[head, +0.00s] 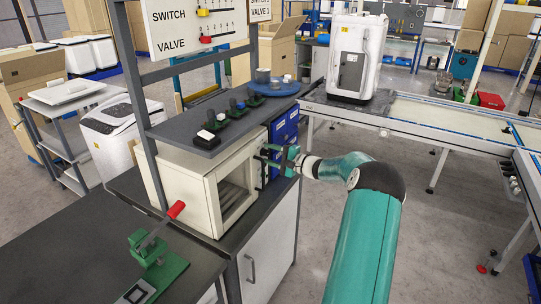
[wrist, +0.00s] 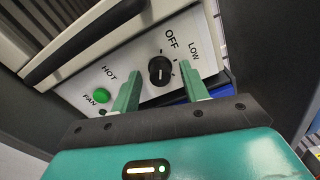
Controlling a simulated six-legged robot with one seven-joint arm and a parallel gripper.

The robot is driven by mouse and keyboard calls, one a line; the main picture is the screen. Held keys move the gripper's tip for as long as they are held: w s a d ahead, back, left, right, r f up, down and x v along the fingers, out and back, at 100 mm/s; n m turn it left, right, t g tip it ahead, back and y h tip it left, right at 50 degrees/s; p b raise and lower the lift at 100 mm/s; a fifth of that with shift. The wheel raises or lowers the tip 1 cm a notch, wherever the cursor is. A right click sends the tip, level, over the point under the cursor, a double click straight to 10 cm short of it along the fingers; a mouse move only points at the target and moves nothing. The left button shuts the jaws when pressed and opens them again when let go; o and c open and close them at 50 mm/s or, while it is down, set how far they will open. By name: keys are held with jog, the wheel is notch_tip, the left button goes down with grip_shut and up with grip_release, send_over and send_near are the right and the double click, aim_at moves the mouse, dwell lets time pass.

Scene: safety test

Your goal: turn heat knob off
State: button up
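The heat knob (wrist: 160,70) is a round black dial on a light panel in the wrist view. OFF, LOW and HOT are printed around it; I cannot clearly tell which way its pointer faces. My gripper (wrist: 159,68) is open, its two green fingers apart on the left and right of the knob. Gaps show between knob and fingers, and the gripper does not hold it. In the head view, my gripper (head: 274,155) is at the right front side of the cream oven-like box (head: 205,187). The knob is not discernible there.
A green button (wrist: 101,97) marked FAN is left of the knob. A dark handle (wrist: 85,42) runs above the panel. A grey shelf (head: 188,138) with small valves overhangs the box. A red-handled green device (head: 155,262) stands on the bench at the front left.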

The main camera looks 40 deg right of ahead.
jog(key=v, duration=1.3)
jog(key=shift+s, duration=0.4)
